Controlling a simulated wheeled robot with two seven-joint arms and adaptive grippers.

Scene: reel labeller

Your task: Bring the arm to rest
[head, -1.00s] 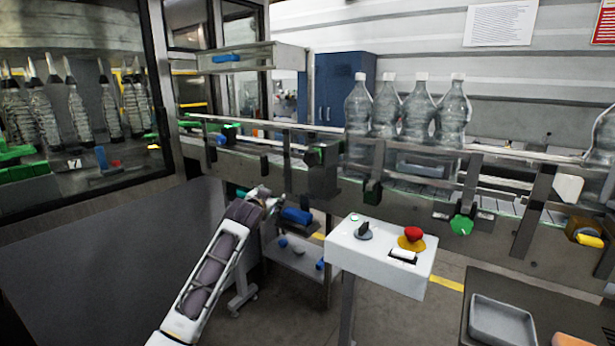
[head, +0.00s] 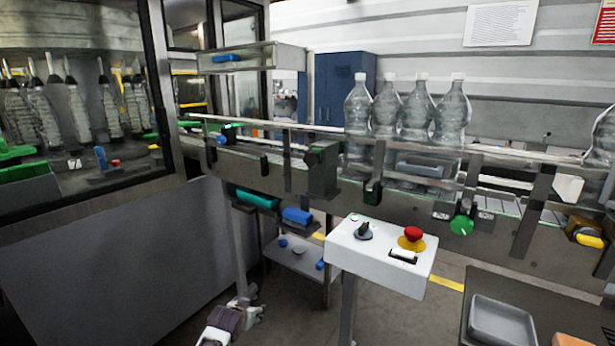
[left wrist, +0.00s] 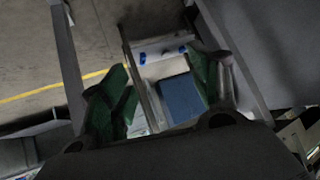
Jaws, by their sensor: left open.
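My left arm comes in at the bottom of the head view, and its gripper (head: 246,304) hangs low there, in front of the grey machine panel and left of the control box. In the left wrist view the two green-padded fingers of this gripper (left wrist: 160,98) stand wide apart with nothing between them. Beyond them lie the floor and a low shelf with a blue item (left wrist: 182,98). My right gripper is not in either view.
The white control box (head: 375,262) with a red emergency button (head: 413,234) stands right of my left gripper. The conveyor (head: 410,178) carries several clear bottles (head: 450,112). A trolley shelf (head: 297,258) stands under it. A grey tray (head: 502,325) lies at lower right.

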